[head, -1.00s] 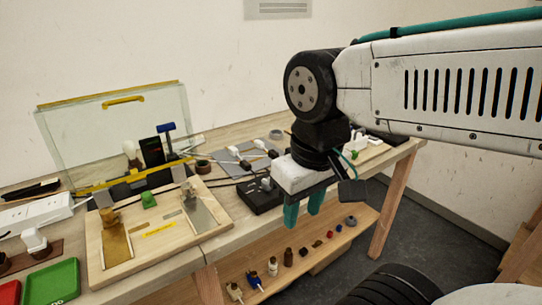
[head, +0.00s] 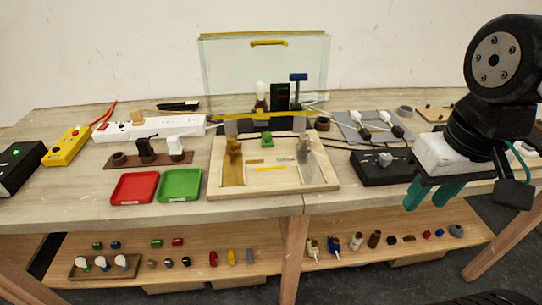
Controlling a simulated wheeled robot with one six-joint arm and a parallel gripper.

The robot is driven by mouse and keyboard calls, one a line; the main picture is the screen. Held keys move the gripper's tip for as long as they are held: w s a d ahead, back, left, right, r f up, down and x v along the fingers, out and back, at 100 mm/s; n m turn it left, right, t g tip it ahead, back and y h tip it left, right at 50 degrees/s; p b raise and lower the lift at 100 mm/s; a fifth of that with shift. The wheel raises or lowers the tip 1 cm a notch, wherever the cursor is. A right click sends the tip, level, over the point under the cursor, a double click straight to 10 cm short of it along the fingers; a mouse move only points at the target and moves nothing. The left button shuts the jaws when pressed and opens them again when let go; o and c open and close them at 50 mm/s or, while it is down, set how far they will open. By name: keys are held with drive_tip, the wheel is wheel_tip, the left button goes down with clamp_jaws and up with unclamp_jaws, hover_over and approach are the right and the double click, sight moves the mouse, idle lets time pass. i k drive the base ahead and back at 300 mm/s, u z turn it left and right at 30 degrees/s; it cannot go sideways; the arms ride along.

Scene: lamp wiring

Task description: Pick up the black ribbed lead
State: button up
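My gripper (head: 431,196) hangs at the right of the head view, teal fingers pointing down and spread apart with nothing between them. It is in front of the bench's right part, beside a black box with a grey knob (head: 384,160). A dark plug-like piece (head: 145,148) stands upright in a brown holder (head: 122,160) at left centre, left of a white one (head: 176,147); this may be the black ribbed lead, but ribs are too small to make out. My gripper is far to its right. Two leads with white and dark ends (head: 363,131) lie on a grey mat.
A wooden board with metal plates (head: 272,194) lies mid-bench before an upright clear screen (head: 228,75). A red tray (head: 134,188), green tray (head: 180,185), white power strip (head: 160,127) and yellow box (head: 66,146) are at left. Small parts line the lower shelf (head: 200,240).

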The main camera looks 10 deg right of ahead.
sight(397, 131)
drive_tip(key=k, duration=0.5)
drive_tip(key=z, duration=0.8)
drive_tip(key=i, duration=1.25)
drive_tip(key=u, duration=0.4)
